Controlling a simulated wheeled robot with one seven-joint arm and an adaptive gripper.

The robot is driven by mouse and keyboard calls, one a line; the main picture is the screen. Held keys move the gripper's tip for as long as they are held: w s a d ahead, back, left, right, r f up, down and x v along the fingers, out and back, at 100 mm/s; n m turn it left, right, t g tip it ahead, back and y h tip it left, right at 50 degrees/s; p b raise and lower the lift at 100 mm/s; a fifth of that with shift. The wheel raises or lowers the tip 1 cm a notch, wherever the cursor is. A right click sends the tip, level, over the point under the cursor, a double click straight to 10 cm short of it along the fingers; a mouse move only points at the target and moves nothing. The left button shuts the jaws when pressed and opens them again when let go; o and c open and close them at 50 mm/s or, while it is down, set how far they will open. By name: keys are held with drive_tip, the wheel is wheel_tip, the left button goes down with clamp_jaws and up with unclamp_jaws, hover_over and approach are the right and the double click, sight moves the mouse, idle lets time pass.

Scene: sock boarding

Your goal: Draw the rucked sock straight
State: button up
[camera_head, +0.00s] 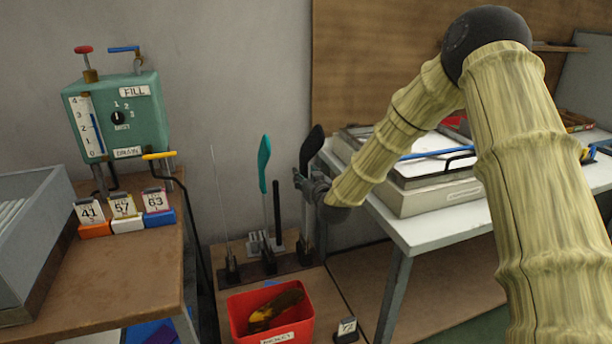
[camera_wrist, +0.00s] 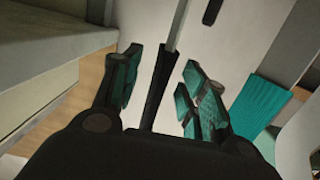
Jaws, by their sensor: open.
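A dark sock (camera_head: 312,146) sits bunched at the top of an upright board in the rack, its lower edge above a bare stem. A teal sock (camera_head: 264,164) is on the board to its left. My gripper (camera_head: 299,180) is beside the dark sock's board, just below the sock, partly hidden by my arm. In the wrist view my gripper (camera_wrist: 162,66) is open, with a narrow black piece (camera_wrist: 158,85) and a grey stem between its fingers. I cannot tell whether either finger touches it. Ribbed teal cloth (camera_wrist: 262,100) shows right of the fingers.
A red bin (camera_head: 237,318) holding a dark, yellowish item stands in front of the rack base (camera_head: 218,275). A white table (camera_head: 430,232) with stacked trays is close on the right. A brown bench (camera_head: 125,270) with a green fill box (camera_head: 118,115) stands left.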

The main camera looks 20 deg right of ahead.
drive_tip(key=s+p, duration=0.1)
drive_tip(key=s, duration=0.7)
idle(0.5)
drive_tip(key=shift+d+r, duration=0.1)
drive_tip(key=shift+r, duration=0.05)
